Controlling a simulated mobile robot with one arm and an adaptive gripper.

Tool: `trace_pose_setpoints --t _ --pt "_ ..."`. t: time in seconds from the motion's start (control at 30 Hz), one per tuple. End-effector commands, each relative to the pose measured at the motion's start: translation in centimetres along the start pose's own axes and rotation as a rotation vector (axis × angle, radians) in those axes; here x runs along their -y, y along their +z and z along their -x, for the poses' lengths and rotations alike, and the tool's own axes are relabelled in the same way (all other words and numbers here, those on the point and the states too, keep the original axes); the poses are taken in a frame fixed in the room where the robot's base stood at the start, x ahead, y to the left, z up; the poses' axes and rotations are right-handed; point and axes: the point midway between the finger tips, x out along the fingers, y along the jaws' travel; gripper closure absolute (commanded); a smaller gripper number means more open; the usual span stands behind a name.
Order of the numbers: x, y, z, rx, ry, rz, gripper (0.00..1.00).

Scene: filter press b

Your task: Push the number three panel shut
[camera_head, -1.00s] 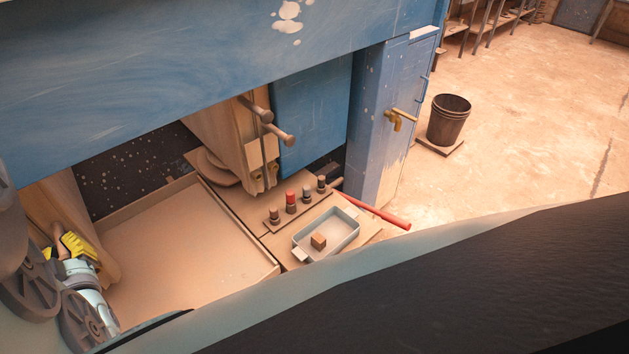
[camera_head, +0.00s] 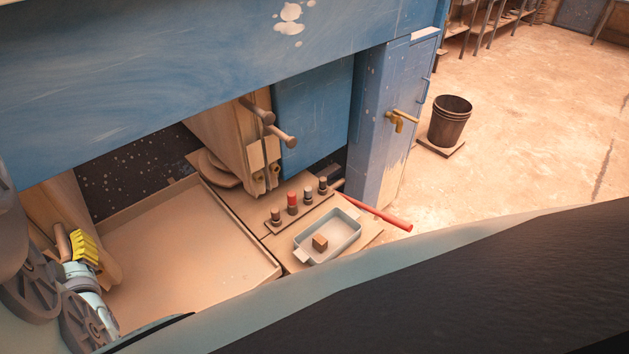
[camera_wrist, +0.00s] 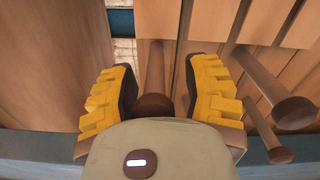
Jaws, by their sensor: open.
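No number shows on any panel, so I cannot tell which is number three. In the head view, one wooden panel (camera_head: 50,205) stands at the far left and a group of wooden panels (camera_head: 222,135) with round bar handles (camera_head: 283,140) stands at the centre. My gripper (camera_head: 84,248), with yellow pads, is at the far left beside the left panel. In the wrist view, my gripper (camera_wrist: 160,80) is open. A round brown bar handle (camera_wrist: 155,75) lies between its fingers; I cannot tell whether they touch. A wooden face (camera_wrist: 40,60) fills the left; panels (camera_wrist: 275,65) with handles are at the right.
A wide shallow tray (camera_head: 200,250) lies below the panels. A row of knobs (camera_head: 291,203), a small grey tray (camera_head: 345,238) with a cube and a red lever (camera_head: 385,216) are to its right. A blue beam (camera_head: 200,80) crosses above.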

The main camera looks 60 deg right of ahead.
Motion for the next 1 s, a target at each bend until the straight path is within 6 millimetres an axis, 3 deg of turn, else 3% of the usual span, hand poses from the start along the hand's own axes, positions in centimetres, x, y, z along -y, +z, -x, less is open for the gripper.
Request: trace_pose_setpoints --t 0.27,0.6,1.0 --pt "0.1 0.1 2.3 0.003 -0.002 0.000 0.52" --pt "0.1 0.1 6.9 0.002 -0.004 0.001 0.52" --pt "0.1 0.0 7.4 0.000 -0.004 0.001 0.52"
